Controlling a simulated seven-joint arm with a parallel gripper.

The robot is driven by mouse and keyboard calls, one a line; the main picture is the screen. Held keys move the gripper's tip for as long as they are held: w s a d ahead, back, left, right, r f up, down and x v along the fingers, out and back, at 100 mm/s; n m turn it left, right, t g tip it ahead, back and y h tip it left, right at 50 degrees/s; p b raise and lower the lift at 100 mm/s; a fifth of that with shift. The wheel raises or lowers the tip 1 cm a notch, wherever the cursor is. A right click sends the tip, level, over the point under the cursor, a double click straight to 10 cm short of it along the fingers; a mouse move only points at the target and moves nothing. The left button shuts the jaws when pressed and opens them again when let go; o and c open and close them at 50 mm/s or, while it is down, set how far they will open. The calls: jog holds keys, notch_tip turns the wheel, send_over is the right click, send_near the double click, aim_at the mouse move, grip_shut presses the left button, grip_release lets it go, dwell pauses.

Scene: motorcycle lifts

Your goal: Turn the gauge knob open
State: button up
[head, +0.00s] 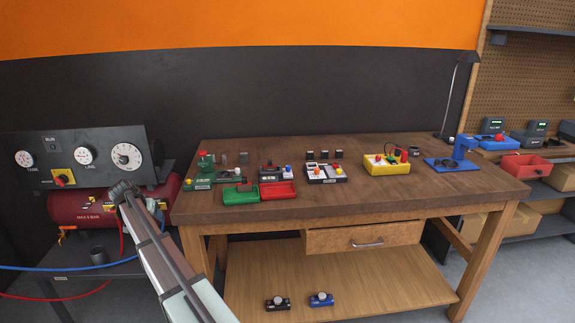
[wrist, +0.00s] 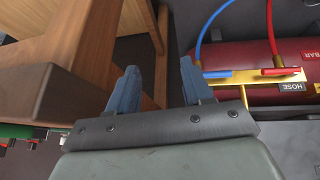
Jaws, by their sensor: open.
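A dark panel (head: 90,143) at the left carries white gauges marked TANK (head: 25,158) and LINE (head: 84,156), and a larger white dial (head: 127,156) at its right. A red knob (head: 61,180) sits on a yellow plate below the gauges. I cannot tell which part is the gauge knob. My gripper (head: 122,190) is in front of the panel's lower right side. In the wrist view my gripper (wrist: 157,78) is open, with nothing between its blue-grey fingers. A red handle (wrist: 280,71) on a brass fitting lies to its right, apart from it.
A red air tank (head: 90,206) stands under the panel; blue and red hoses run from its fittings. The wooden workbench (head: 430,196) is close on the right, and its corner (wrist: 60,80) is left of my fingers. Small devices stand on the bench.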

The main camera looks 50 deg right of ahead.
jog(key=w+d+r+m+h, duration=0.1)
jog(key=w+d+r, duration=0.15)
jog(key=r, duration=0.45)
jog(key=w+d+r+m, duration=0.1)
jog(key=d+r+m, duration=0.1)
jog(key=d+r, duration=0.3)
notch_tip(320, 180, up, 11)
jog(key=m+g+y, duration=0.3)
jog(key=m+g, duration=0.2)
jog(key=m, duration=0.7)
send_over(289, 166)
jog(key=w+a, duration=0.3)
jog(key=a, duration=0.2)
jog(key=shift+h, duration=0.3)
jog(key=x, duration=1.3)
jog(key=shift+s+f, duration=0.25)
jog(key=shift+c, duration=0.2)
grip_shut()
